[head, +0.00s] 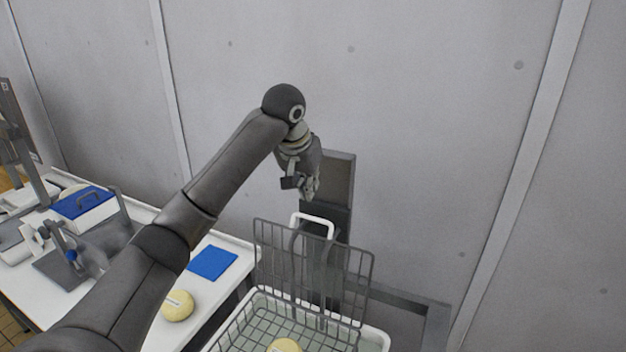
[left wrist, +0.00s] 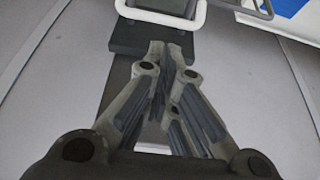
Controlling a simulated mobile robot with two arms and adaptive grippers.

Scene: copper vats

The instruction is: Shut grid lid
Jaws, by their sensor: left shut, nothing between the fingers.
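A white loop handle (head: 313,219) shows at the lid's upper edge. My left gripper (head: 308,194) is shut and empty, above and behind the lid, close to the wall and apart from the handle. In the left wrist view its closed fingers (left wrist: 166,50) point toward a white bar (left wrist: 160,17), with a clear gap between. My right gripper is not in view.
A yellow round cheese (head: 285,345) lies in the basket. On the white table at left are another cheese (head: 177,305), a blue mat (head: 212,262) and a blue-lidded box (head: 85,207). A grey post (head: 340,180) stands against the wall behind the gripper.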

